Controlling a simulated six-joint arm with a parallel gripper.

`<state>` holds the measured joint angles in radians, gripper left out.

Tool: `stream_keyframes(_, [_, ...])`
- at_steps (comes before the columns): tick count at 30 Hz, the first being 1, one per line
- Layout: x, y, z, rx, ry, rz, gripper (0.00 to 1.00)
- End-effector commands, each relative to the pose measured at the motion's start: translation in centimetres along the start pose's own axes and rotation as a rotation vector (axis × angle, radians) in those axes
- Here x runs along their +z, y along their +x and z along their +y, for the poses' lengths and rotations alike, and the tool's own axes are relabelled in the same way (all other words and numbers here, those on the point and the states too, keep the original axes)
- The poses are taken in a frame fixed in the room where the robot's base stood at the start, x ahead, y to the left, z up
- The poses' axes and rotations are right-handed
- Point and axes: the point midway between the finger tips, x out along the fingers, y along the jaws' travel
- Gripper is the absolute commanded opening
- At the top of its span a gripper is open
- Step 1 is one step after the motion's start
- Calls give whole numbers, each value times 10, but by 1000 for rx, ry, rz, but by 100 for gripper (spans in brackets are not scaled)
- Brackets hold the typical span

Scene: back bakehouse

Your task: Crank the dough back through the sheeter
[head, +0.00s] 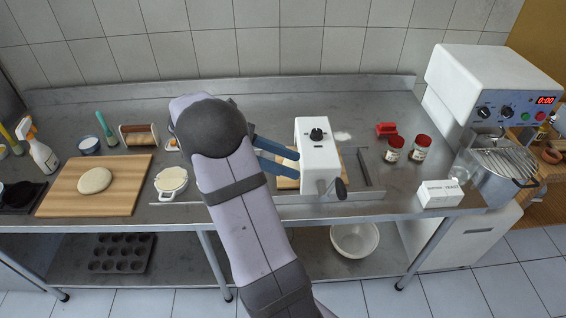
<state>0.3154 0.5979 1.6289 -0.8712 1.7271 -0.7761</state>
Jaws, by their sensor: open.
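The dough sheeter (318,155) is a white box with a black knob on top, right of centre on the steel bench. Its crank (341,189), with a dark grip, is at its front right. My gripper (293,167) has two blue fingers, apart and empty, reaching in at the sheeter's left side. I cannot tell whether they touch anything. A pale patch, perhaps dough, shows between the fingers over a wooden surface; my arm and fingers hide most of it. A round of dough (95,180) lies on a wooden board (62,201) at the left.
Two red-lidded jars (420,148), a red object (386,129) and a white box (440,194) stand right of the sheeter.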

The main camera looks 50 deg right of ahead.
Motion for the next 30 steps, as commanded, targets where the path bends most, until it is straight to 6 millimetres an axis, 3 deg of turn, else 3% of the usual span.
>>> stream_keyframes(14, [-1,-10,1,11,-1,0,41])
stream_keyframes(19, [-5,-9,1,13,-1,-1,3])
stream_keyframes(20, [-7,-9,1,14,-1,-1,0])
stream_keyframes(30, [-37,-13,3,27,1,-12,0])
